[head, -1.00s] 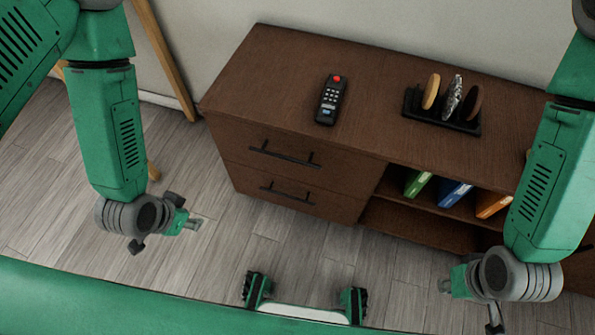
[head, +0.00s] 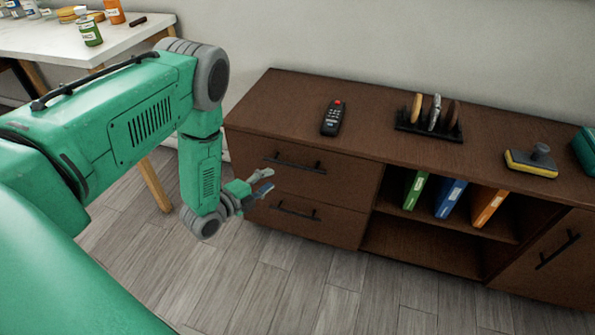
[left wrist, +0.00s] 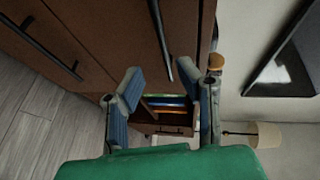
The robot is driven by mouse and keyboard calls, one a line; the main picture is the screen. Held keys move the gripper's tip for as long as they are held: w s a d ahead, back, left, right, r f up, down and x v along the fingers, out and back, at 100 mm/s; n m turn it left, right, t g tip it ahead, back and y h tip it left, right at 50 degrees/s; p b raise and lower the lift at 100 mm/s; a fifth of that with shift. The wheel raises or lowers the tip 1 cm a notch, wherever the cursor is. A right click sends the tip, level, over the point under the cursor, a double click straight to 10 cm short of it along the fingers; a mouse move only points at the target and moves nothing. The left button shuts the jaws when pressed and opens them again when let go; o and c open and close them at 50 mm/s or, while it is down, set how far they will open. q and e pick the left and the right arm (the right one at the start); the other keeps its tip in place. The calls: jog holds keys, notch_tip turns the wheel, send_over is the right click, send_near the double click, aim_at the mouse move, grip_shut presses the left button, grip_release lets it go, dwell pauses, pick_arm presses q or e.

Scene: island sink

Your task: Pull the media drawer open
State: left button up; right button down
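The dark brown media cabinet (head: 370,170) has an upper drawer (head: 330,172) and a lower drawer (head: 340,226) at its left end. Both look shut. The upper drawer has a black bar handle (head: 294,163), and the lower has another handle (head: 298,211). My left gripper (head: 266,181) is open and empty in front of the drawers, just below and left of the upper handle in the head view. In the left wrist view the upper handle (left wrist: 160,40) lies between the directions of the two spread fingers (left wrist: 170,75), apart from them. My right gripper is out of view.
Binders (head: 450,198) stand in the open shelf. A white table (head: 90,40) with jars is at the left. The floor in front is clear.

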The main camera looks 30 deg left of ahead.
aim_at(294, 166)
pick_arm(q)
jog(key=b+x, duration=0.1)
jog(key=x, duration=0.2)
jog(key=b+x, duration=0.1)
jog(key=x, duration=0.2)
jog(key=d+x, duration=0.1)
jog(key=x, duration=0.3)
jog(key=shift+r+b, duration=0.1)
jog(key=shift+b, duration=0.3)
jog(key=shift+w+a, duration=0.2)
jog(key=shift+a, duration=0.2)
jog(key=shift+d, duration=0.15)
jog(key=c, duration=0.6)
jog(key=shift+d, duration=0.2)
grip_shut()
